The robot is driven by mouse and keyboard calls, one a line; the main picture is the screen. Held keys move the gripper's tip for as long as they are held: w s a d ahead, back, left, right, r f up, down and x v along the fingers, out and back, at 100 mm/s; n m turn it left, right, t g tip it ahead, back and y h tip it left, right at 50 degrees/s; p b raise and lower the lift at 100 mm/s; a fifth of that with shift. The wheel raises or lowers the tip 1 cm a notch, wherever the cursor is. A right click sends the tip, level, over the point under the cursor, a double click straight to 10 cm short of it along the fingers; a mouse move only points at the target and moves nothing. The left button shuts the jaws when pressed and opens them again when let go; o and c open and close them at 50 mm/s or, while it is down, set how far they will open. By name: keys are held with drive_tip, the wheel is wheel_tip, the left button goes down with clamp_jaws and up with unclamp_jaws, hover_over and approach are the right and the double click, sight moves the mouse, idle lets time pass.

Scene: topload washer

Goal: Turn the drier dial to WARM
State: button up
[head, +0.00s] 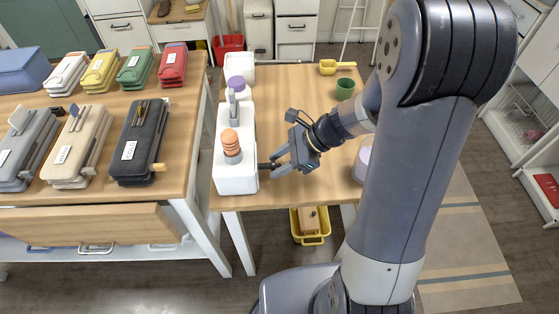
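A white box-shaped unit (236,182), which may be the drier, stands along the left edge of the middle wooden table. An orange ribbed piece (231,143) and a grey upright piece (233,103) stand on its top. My gripper (268,165) is at the right side of the unit's near end, with its fingers pointing left at it. A small dark part shows between the fingertips and the unit. I cannot tell whether it is the dial, or whether the fingers touch it. No dial markings or WARM label are readable.
My arm crosses the right of the table. A green cup (345,89) and a yellow scoop (337,67) stand at the back right. A lavender container (362,163) is partly behind my arm. The left table (20,100) holds several coloured cases. The table's middle is clear.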

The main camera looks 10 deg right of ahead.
drive_tip(key=c, duration=0.6)
drive_tip(key=shift+c, duration=0.2)
drive_tip(key=shift+r+p, duration=0.2)
drive_tip(key=shift+p, duration=0.45)
drive_tip(key=shift+w+r+m+g+p, duration=0.15)
drive_tip(key=shift+m+g+p, duration=0.35)
drive_tip(key=shift+p, duration=0.65)
drive_tip(key=shift+g+p, duration=0.8)
drive_tip(key=shift+p, duration=0.45)
drive_tip(key=p, duration=0.1)
drive_tip(key=m+g+p, duration=0.1)
drive_tip(key=shift+w+f+g+p, duration=0.2)
drive_tip(key=shift+g+p, duration=0.1)
drive_tip(key=shift+w+f+m+g+y+p, duration=0.1)
drive_tip(key=shift+f+m+g+y+p, duration=0.1)
drive_tip(key=shift+m+g+p, duration=0.2)
drive_tip(key=shift+f+m+g+y+p, duration=0.1)
drive_tip(key=shift+m+g+y+p, duration=0.15)
drive_tip(key=shift+g, duration=0.25)
